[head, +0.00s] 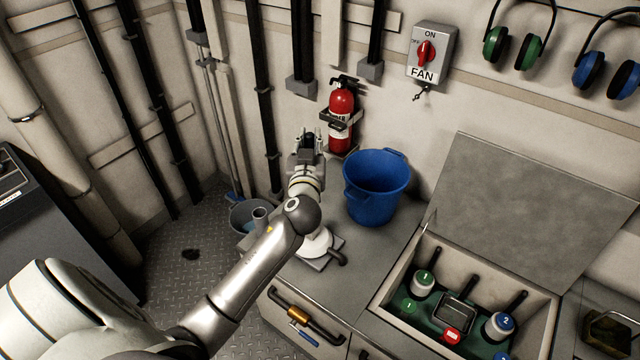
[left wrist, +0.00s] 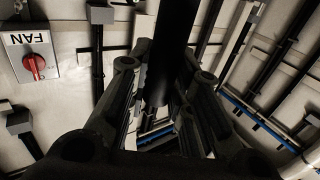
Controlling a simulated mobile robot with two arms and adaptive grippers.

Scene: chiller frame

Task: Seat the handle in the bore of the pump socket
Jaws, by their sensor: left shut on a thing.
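My left gripper (head: 308,137) is raised above the counter near the fire extinguisher. In the left wrist view its fingers are shut on a dark round rod, the handle (left wrist: 165,60). In the head view the gripper and arm hide the handle. A white round body on a grey plate, which looks like the pump (head: 318,244), stands on the counter below my left arm, with a short dark part at its right. My forearm covers much of it, and its socket bore cannot be made out. The gripper appears beyond and above the pump. My right gripper is out of view.
A blue bucket (head: 377,188) stands on the counter right of my left arm. A red fire extinguisher (head: 341,118) hangs on the wall behind. An open chest (head: 392,299) with several tools is at the lower right. A grey-blue pail (head: 240,216) is left of the arm.

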